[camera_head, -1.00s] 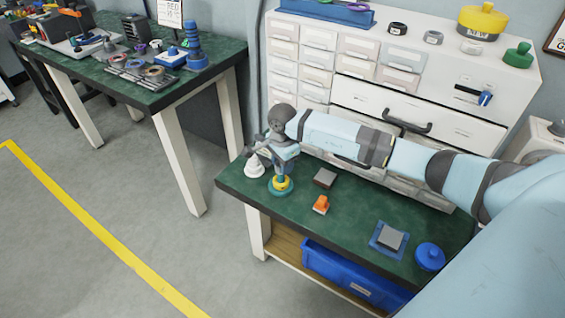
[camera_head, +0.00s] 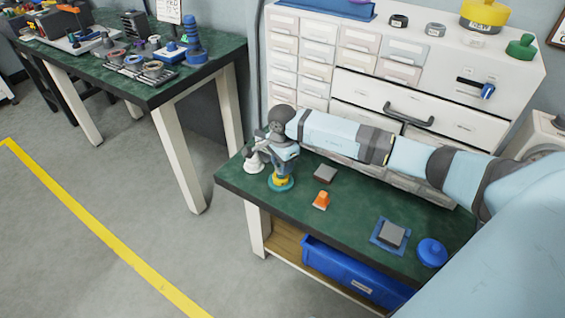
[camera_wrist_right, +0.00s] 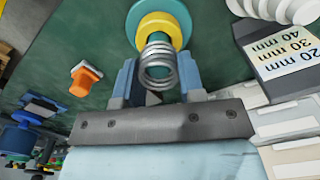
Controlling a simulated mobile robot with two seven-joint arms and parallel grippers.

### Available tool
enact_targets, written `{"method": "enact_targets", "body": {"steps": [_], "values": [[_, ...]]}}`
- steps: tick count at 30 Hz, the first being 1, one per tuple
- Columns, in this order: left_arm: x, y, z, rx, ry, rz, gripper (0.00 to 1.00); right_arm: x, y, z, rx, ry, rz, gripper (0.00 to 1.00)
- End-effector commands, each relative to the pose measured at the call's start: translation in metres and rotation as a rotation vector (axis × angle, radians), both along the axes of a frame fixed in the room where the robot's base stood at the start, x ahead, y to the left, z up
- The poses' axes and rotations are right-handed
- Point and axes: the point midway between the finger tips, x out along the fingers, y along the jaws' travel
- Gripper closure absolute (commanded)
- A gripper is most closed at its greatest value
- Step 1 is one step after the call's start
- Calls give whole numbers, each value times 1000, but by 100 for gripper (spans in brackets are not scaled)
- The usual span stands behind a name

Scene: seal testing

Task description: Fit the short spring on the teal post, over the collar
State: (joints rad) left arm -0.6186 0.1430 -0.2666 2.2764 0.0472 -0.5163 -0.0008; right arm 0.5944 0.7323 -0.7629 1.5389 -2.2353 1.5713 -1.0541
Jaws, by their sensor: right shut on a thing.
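The short spring (camera_wrist_right: 158,68) is a grey metal coil between the two blue fingers of my right gripper (camera_wrist_right: 157,88) in the right wrist view. The fingers are shut on it. The teal post's base (camera_wrist_right: 183,12) is a round teal disc with a yellow collar (camera_wrist_right: 172,24) on it. The spring is in line with the post and overlaps the collar's near edge in this view; I cannot tell how far it is around the post. In the head view my right gripper (camera_head: 284,170) stands right over the teal base (camera_head: 282,185) and hides the spring. My left gripper is out of view.
A white stepped piece (camera_head: 256,162) stands close left of the gripper. A grey-topped block (camera_head: 325,173), an orange piece (camera_head: 321,200), a blue tray (camera_head: 376,241) and a blue knob (camera_head: 432,252) are on the green table. White drawers (camera_head: 320,55) stand behind. The table's front middle is clear.

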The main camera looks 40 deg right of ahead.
Motion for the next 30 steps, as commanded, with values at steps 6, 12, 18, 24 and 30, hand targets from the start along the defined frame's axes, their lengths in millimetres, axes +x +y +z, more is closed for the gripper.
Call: {"method": "enact_targets", "body": {"steps": [6, 12, 18, 24, 30], "values": [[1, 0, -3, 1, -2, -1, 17, -1, 0, -4, -1, 4, 0, 88], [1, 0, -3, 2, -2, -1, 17, -1, 0, -4, -1, 5, 0, 41], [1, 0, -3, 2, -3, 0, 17, -1, 0, -4, -1, 3, 0, 34], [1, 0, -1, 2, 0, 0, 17, -1, 0, 2, -1, 2, 0, 34], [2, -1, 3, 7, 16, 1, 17, 0, -1, 26, -1, 2, 0, 34]]}}
